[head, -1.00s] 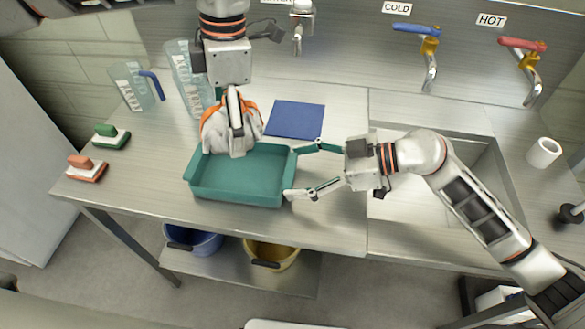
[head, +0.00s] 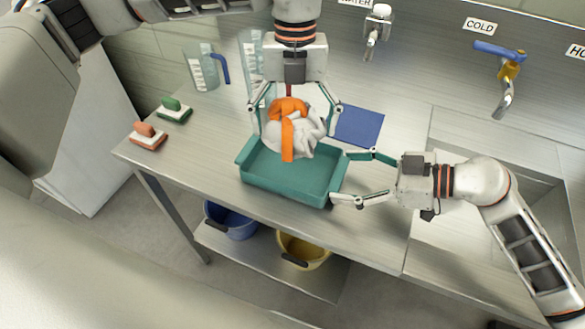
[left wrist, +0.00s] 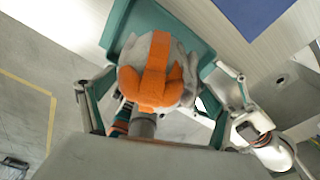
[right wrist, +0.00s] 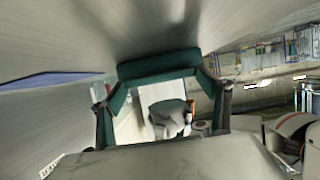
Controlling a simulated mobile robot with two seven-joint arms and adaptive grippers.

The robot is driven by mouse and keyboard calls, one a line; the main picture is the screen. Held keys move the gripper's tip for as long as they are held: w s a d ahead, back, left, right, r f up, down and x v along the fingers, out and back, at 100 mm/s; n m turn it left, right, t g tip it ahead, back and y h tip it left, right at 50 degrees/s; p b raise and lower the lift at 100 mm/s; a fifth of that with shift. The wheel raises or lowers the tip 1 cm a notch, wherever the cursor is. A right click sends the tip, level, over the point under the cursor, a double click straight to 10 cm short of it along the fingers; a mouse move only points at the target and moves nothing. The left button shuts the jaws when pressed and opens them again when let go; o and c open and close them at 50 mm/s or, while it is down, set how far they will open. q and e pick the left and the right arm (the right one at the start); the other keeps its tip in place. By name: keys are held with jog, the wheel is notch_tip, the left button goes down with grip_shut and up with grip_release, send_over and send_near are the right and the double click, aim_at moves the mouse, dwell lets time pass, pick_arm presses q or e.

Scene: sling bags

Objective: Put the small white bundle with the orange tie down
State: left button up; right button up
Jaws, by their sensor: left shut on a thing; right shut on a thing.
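The small white bundle (head: 308,138) with its orange tie (head: 287,108) is between the fingers of my left gripper (head: 291,132), which is shut on it. The bundle is over the back part of the teal tray (head: 285,187); whether it touches the tray is unclear. The left wrist view shows the orange band (left wrist: 158,68) across the bundle, with a finger on each side. My right gripper (head: 341,177) is shut on the tray's right end, with its fingers widely spaced. In the right wrist view the teal tray wall (right wrist: 160,65) spans between the fingers.
A blue mat (head: 360,126) lies behind the tray. Two clear jugs (head: 203,74) stand at the back left. A green brush (head: 174,108) and an orange brush (head: 148,136) lie at the left. The sink is at the right, and buckets (head: 232,222) stand below the counter.

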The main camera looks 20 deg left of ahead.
pick_arm(q)
jog(key=shift+f, duration=0.1)
jog(key=shift+n, duration=0.3)
notch_tip(320, 180, down, 10)
jog(key=shift+r, duration=0.1)
jog(key=shift+f, duration=0.2)
jog(key=o, duration=1.2)
jog(key=r, duration=0.4)
jog(key=w+r, duration=0.1)
jog(key=r, duration=0.7)
jog(key=shift+w+a+r, duration=0.15)
jog(key=shift+a, duration=0.1)
